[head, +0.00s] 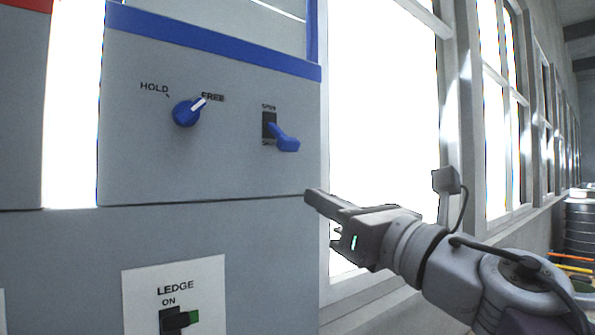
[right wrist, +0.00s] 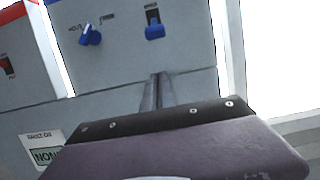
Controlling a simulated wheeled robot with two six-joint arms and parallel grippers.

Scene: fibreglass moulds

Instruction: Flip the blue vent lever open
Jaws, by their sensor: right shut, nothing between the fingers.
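The blue vent lever (head: 286,141) sticks out of a dark slot on the grey panel and hangs downward. A small label sits above the slot, too blurred to read surely. The lever also shows in the right wrist view (right wrist: 154,32), beyond the fingertips. My right gripper (head: 312,196) is shut and empty, below and slightly right of the lever, apart from it. Its closed fingers (right wrist: 158,78) point up toward the panel in the right wrist view. My left gripper is in neither view.
Left of the lever is a blue knob (head: 186,113), its white pointer toward FREE, with HOLD on its other side. Below is a LEDGE switch (head: 178,320) with a green part, marked ON above. Bright windows (head: 385,110) stand right of the panel.

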